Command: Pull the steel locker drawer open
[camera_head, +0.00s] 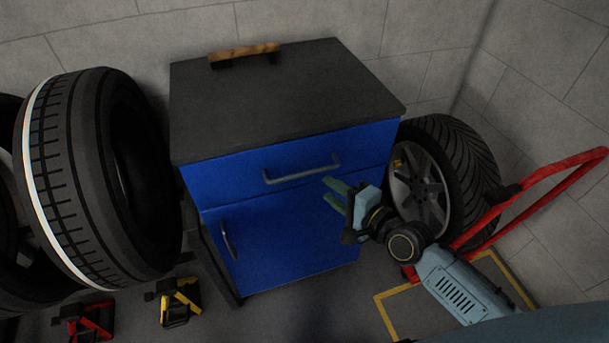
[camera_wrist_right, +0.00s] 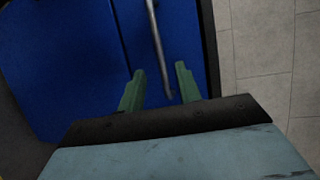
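The steel locker is a blue cabinet with a dark grey top (camera_head: 285,95). Its drawer (camera_head: 235,176) is the upper blue front and looks closed. The drawer has a grey bar handle (camera_head: 302,171), which also shows in the right wrist view (camera_wrist_right: 158,45). My right gripper (camera_head: 335,194) is open and empty, just below and right of the handle's right end in the head view. In the right wrist view its green fingers (camera_wrist_right: 160,85) are apart, with the handle's near end between or just beyond their tips; contact cannot be told. My left gripper is not in view.
A lower door (camera_head: 290,235) with a vertical handle (camera_head: 228,240) sits under the drawer. A wooden-handled brush (camera_head: 243,53) lies on top. Tires stand left (camera_head: 95,180) and right (camera_head: 450,170). A red frame (camera_head: 540,185) stands right; jack stands (camera_head: 180,302) are on the floor at left.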

